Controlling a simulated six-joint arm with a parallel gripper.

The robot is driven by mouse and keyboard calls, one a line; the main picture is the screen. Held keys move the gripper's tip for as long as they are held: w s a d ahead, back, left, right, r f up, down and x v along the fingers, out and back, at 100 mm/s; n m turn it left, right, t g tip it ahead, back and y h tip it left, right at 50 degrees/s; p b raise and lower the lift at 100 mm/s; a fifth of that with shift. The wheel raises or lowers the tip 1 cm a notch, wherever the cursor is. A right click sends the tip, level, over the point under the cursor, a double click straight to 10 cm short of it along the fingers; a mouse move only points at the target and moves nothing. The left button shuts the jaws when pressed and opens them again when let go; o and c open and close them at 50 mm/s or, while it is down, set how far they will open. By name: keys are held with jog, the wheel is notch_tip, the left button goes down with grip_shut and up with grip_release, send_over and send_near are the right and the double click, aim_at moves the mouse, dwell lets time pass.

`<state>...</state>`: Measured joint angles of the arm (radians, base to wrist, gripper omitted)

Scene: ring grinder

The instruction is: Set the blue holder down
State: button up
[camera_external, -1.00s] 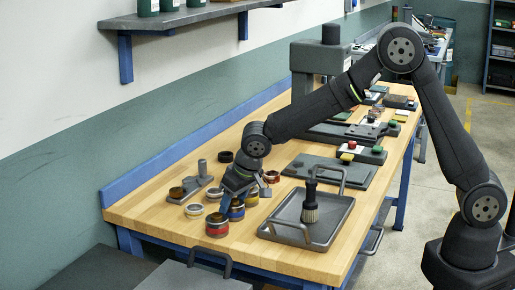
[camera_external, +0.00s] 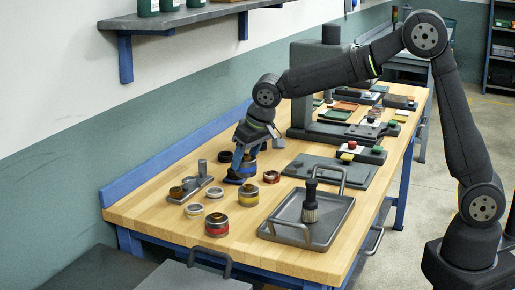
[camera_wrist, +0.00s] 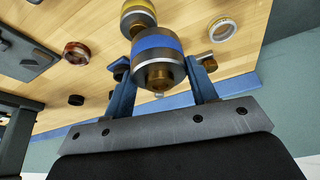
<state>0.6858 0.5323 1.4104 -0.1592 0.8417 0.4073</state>
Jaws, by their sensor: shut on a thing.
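The blue holder (camera_external: 249,168) is a short metal cylinder with a blue band. My gripper (camera_external: 242,172) is shut on it, pointing down over the wooden bench behind the yellow holder (camera_external: 248,195). In the wrist view the blue holder (camera_wrist: 157,42) sits between the two blue fingers of my gripper (camera_wrist: 162,66), with a brass-coloured knob on its near end. The yellow holder (camera_wrist: 138,16) shows just beyond it. The holder looks upright and close to the bench top; I cannot tell if its base touches the wood.
A red-banded holder (camera_external: 217,226) stands near the bench's front edge. Several loose rings, such as a pale one (camera_external: 194,210) and a brown one (camera_external: 271,177), lie around. A grey fixture with a post (camera_external: 201,170) stands left; a grey tray (camera_external: 335,220) with a brush lies right.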

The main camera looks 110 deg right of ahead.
jog(key=s+d+r, duration=0.1)
jog(key=s+d, duration=0.4)
jog(key=s, duration=0.4)
jog(key=s+d, duration=0.5)
jog(key=s, duration=0.4)
jog(key=w+f, duration=0.2)
jog(key=w, duration=0.1)
jog(key=w+a+f, duration=0.1)
jog(key=w+f, duration=0.1)
jog(key=w, duration=0.2)
jog(key=w+a+f, duration=0.1)
jog(key=w+f, duration=0.2)
jog(key=shift+w, duration=0.4)
jog(key=shift+f, duration=1.9)
jog(key=shift+f, duration=0.2)
jog(key=o, duration=1.2)
